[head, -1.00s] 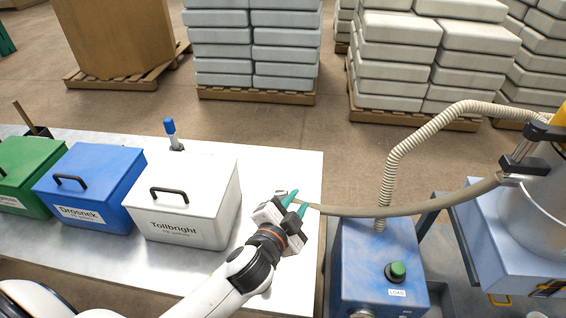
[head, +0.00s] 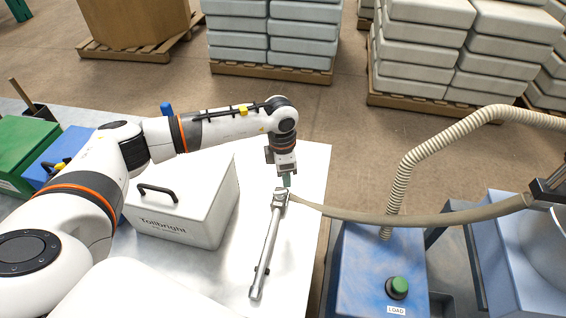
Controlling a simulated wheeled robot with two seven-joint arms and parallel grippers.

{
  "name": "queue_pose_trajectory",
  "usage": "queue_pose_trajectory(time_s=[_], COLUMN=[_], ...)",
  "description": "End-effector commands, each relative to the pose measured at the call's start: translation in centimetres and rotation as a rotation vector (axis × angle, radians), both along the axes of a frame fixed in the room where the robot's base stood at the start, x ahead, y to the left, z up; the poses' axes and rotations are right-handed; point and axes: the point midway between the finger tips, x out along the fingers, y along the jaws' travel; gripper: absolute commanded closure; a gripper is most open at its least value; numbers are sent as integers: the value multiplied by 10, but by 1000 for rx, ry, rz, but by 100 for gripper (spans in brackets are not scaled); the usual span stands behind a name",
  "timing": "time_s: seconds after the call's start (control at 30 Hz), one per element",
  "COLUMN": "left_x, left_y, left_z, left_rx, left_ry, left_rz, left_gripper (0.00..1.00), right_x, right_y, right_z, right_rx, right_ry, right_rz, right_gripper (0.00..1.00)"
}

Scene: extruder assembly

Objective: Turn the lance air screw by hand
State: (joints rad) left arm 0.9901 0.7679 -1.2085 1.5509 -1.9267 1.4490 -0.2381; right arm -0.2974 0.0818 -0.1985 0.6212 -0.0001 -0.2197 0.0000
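The lance (head: 268,250) is a grey metal tube lying on the bench, its head at the upper end, where the beige hose joins it. A small air screw cannot be made out for certain; the lance head (head: 280,197) is partly under my fingers. My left gripper (head: 286,181) points down just above the lance head, its teal fingers seen edge-on. I cannot tell whether they touch the head or how far apart they are. My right gripper is not in view.
The beige hose (head: 400,217) runs right from the lance past a blue box (head: 375,265) with a green button. A white Tollbright bin (head: 185,205) stands left of the lance, with blue and green bins beyond. The metal bench (head: 315,165) is bare around the lance.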

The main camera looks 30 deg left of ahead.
Motion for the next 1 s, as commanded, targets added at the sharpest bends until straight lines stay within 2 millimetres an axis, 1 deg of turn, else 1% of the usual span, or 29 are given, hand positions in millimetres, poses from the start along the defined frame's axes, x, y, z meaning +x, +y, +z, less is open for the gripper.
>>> queue_pose_trajectory(time_s=[0.03,0.1,0.17,0.27,0.87,0.93,1.0], left_x=[2,3,3,2,2,2,2], left_y=[10,18,21,21,20,20,20], left_z=[2,3,1,-7,-79,-75,-75], left_rx=[36,66,76,78,73,73,73], left_ry=[4,6,9,10,9,8,8], left_rz=[4,6,7,7,6,6,6], left_gripper=[72,72,72,72,72,72,72], right_x=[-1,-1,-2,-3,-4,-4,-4], right_y=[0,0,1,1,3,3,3], right_z=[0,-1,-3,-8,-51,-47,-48], right_rx=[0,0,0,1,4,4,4], right_ry=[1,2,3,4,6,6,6], right_rz=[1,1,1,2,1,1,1], right_gripper=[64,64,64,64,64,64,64])
